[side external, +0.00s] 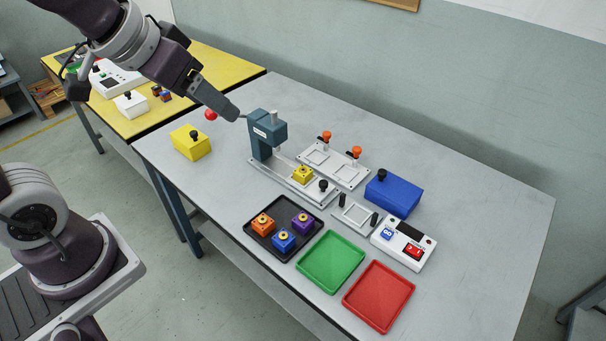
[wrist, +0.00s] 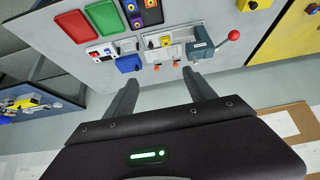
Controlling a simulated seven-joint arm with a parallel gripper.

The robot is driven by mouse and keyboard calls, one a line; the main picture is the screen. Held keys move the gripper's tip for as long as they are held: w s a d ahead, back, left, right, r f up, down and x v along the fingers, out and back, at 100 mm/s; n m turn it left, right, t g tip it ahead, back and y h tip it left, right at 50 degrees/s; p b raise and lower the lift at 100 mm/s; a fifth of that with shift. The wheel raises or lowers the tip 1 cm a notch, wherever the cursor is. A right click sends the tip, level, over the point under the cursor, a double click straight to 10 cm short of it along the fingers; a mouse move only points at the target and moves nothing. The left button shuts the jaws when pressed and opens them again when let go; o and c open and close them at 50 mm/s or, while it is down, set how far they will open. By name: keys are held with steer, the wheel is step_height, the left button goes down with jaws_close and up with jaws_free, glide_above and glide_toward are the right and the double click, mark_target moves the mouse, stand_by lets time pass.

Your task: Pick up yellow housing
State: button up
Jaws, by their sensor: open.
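The yellow housing (side external: 302,174) is a small block with a dark-centred ring on top. My gripper (side external: 232,112) is above and behind the screwdriver head in the side view, well away from the housing. In the wrist view its two fingers (wrist: 160,88) are spread apart with nothing between them.
A red lever ball (side external: 211,114) shows beside my gripper. A yellow box (side external: 191,142) stands left, a blue box (side external: 394,194) right. A black tray (side external: 269,244) holds orange, blue and purple housings. Green (side external: 331,262) and red (side external: 379,296) trays are empty. The table's right end is clear.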

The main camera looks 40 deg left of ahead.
steer(key=w+a+f+t, duration=0.15)
steer(key=w+f, duration=0.45)
steer(key=w, duration=0.7)
steer(key=t, duration=0.3)
glide_above(301, 171)
steer(key=s, duration=0.3)
step_height(301, 171, down, 20)
steer(key=f, duration=0.1)
steer(key=shift+t, duration=0.95)
steer(key=s+f, duration=0.1)
steer(key=f, duration=0.1)
steer(key=s+f, duration=0.1)
steer(key=f, duration=0.4)
steer(key=shift+s+a, duration=0.1)
steer(key=shift+s, duration=0.3)
steer(key=shift+f, duration=0.2)
steer(key=x, duration=0.4)
steer(key=r+x, duration=0.1)
steer(key=x, duration=0.1)
steer(key=shift+w+f, duration=0.15)
steer(key=shift+w, duration=0.45)
jaws_close()
